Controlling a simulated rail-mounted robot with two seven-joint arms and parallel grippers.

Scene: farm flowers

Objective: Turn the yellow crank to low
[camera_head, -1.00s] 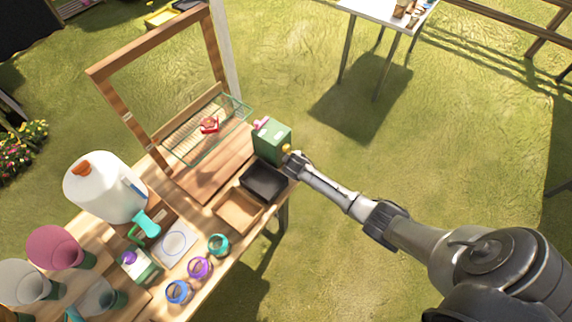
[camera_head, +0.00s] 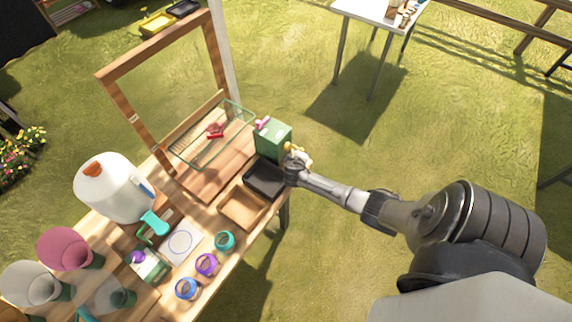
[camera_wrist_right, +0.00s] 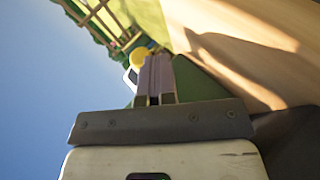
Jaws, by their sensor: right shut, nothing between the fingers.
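The green box (camera_head: 273,140) stands at the right end of the wooden table, with a pink part on its top left. The yellow crank (camera_head: 289,147) is on the box's right side, partly hidden by my right gripper (camera_head: 295,160). In the right wrist view its round yellow part (camera_wrist_right: 140,55) shows just beyond and left of the fingertips, with a pale piece below it. My right gripper (camera_wrist_right: 157,62) is shut and empty, close beside the crank; I cannot tell whether they touch. The crank's setting marks are not readable. My left gripper is not in view.
A black tray (camera_head: 264,191) and a wooden tray (camera_head: 229,207) sit in front of the box. A wire basket (camera_head: 182,156) with a red item lies left of it. Grass lies open to the right.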

